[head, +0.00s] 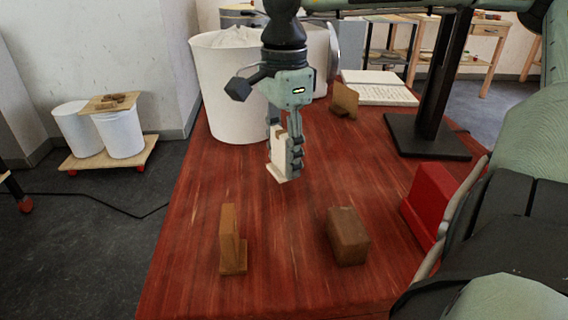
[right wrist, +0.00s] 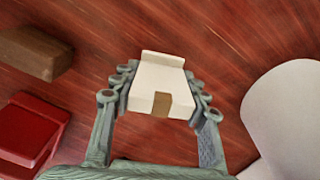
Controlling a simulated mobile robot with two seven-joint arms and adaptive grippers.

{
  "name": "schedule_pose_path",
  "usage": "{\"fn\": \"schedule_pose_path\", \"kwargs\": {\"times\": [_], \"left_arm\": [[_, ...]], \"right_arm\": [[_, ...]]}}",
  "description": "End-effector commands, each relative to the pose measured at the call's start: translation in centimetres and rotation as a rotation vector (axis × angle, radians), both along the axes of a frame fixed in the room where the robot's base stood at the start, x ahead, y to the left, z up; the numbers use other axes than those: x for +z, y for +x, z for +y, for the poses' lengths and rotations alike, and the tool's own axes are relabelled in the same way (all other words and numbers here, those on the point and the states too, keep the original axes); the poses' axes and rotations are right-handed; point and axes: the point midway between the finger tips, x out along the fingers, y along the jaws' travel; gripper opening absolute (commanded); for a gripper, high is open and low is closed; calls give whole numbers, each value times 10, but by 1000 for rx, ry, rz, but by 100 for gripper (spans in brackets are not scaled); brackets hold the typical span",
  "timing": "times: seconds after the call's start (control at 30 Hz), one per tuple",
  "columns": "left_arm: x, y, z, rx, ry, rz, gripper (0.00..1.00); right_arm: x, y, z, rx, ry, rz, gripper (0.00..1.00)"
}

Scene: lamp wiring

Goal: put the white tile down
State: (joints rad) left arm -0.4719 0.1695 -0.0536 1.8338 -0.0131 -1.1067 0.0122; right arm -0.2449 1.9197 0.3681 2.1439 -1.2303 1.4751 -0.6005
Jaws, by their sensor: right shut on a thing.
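The white tile (head: 281,158) is a cream-white upright piece with a small foot at its lower end, just above or on the red table; I cannot tell if it touches. My right gripper (head: 285,150) points down and is shut on it. In the right wrist view the tile (right wrist: 158,78) sits between both fingers of the gripper (right wrist: 160,100), with a small brown patch on its near end and a raised lip at its far end. The fingers hide parts of its sides. My left gripper is not in view.
The red table (head: 190,275) has bare wood left of and in front of the tile. A wooden upright piece (head: 229,235), a brown block (head: 348,236) and a red block (head: 429,195) stand nearer. A white bin (head: 226,95), small wooden piece (head: 344,100), open book (head: 385,95) and black stand (head: 425,140) are behind.

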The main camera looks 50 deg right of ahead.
Motion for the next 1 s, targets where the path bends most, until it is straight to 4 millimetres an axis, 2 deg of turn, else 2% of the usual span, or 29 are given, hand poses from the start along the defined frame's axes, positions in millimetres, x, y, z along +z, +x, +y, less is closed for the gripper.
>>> {"fn": "schedule_pose_path", "kwargs": {"times": [0.1, 0.2, 0.53, 0.7, 0.73, 0.9, 1.0], "left_arm": [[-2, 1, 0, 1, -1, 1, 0], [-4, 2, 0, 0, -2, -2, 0], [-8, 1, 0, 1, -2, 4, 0], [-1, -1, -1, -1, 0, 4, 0], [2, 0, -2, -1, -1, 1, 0], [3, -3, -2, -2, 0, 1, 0], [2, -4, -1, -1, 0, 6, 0]], "right_arm": [[-19, -1, 1, -1, 3, 5, 14], [-26, -1, 0, -1, 1, 2, 14], [-28, 0, 0, -1, 0, 0, 14], [-30, 0, 0, -1, 0, 0, 14], [-30, 0, 0, -1, 0, 1, 45], [-30, 0, 0, -1, 0, 1, 65], [-30, 0, 1, -1, 0, 1, 65]]}}
